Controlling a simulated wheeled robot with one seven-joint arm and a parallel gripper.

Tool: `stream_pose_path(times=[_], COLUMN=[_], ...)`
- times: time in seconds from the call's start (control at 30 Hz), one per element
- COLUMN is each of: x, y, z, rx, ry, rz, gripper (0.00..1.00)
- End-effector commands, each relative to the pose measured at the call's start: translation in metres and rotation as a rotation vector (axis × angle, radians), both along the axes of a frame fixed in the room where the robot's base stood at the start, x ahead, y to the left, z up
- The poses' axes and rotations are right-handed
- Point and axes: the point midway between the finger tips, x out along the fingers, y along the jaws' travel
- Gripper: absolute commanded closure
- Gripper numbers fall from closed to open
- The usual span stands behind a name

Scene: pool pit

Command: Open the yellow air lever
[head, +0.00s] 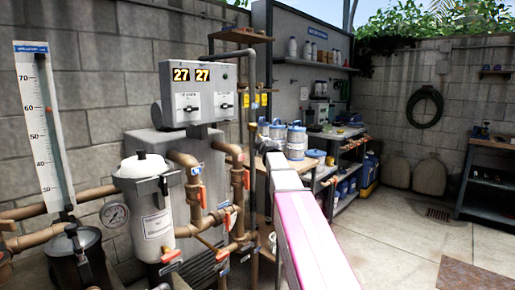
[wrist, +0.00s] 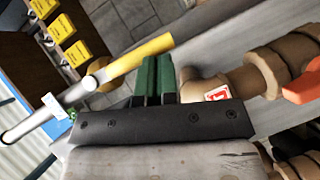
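The yellow lever (wrist: 140,58) shows in the wrist view as a straight yellow handle on a pale grey pipe (wrist: 40,122), slanting up to the right. My gripper (wrist: 157,60) has two green fingers close together with only a thin dark gap. Nothing shows between them. Their tips lie right at the lever's lower side near its free end; I cannot tell whether they touch it. In the head view my pink and white arm reaches toward the pipes and my gripper is not visible. I cannot make out the lever there.
Brown pipes with orange-red valve handles (wrist: 302,85) lie right of the fingers. Yellow tags (wrist: 60,28) hang at upper left. In the head view a filter canister (head: 150,210) and grey control box (head: 200,90) stand left; a shelf bench (head: 345,145) stands behind. The floor (head: 400,225) at right is open.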

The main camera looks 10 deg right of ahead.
Motion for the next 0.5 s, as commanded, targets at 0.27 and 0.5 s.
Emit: stream_pose_path(times=[0.27,0.5], x=[0.0041,0.0048], y=[-0.0051,-0.0061], z=[-0.0025,-0.0029], rx=[0.000,0.000], ry=[0.002,0.002], rz=[0.001,0.000], gripper=[1.00,1.00])
